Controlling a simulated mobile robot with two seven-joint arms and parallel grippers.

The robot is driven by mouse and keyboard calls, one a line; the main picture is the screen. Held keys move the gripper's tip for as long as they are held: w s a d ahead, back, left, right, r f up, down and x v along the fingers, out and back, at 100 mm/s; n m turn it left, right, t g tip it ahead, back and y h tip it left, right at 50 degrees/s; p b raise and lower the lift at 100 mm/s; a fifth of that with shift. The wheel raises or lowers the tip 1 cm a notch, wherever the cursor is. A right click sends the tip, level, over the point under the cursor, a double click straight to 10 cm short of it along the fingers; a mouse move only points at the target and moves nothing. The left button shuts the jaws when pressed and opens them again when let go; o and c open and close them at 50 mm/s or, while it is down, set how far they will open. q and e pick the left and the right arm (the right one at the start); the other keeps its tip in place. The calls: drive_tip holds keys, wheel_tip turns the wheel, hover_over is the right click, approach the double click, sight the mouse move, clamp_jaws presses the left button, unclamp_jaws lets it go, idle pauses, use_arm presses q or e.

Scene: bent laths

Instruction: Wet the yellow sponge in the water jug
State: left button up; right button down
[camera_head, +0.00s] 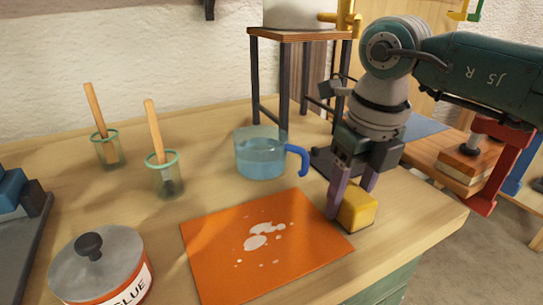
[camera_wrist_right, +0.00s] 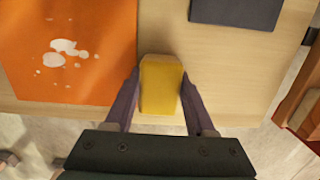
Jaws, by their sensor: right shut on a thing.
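The yellow sponge (camera_head: 357,208) is at the right front of the workbench, beside the orange mat. My right gripper (camera_head: 350,205) points down and is shut on the sponge, with one finger on each side. In the right wrist view the sponge (camera_wrist_right: 160,84) sits between the two fingers (camera_wrist_right: 158,95). Whether it touches the bench top is hard to tell. The clear water jug (camera_head: 260,153) with a blue handle stands to the left of my right gripper and farther back, with bluish water in it. My left gripper is not in view.
An orange mat (camera_head: 225,235) with white splashes lies in front of the jug; it also shows in the wrist view (camera_wrist_right: 100,70). Two glasses with brushes (camera_head: 165,180) and a glue pot (camera_head: 75,270) stand at left. A small stand (camera_head: 285,38) is behind the jug.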

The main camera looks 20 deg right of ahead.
drive_tip(key=shift+c, duration=0.8)
unclamp_jaws()
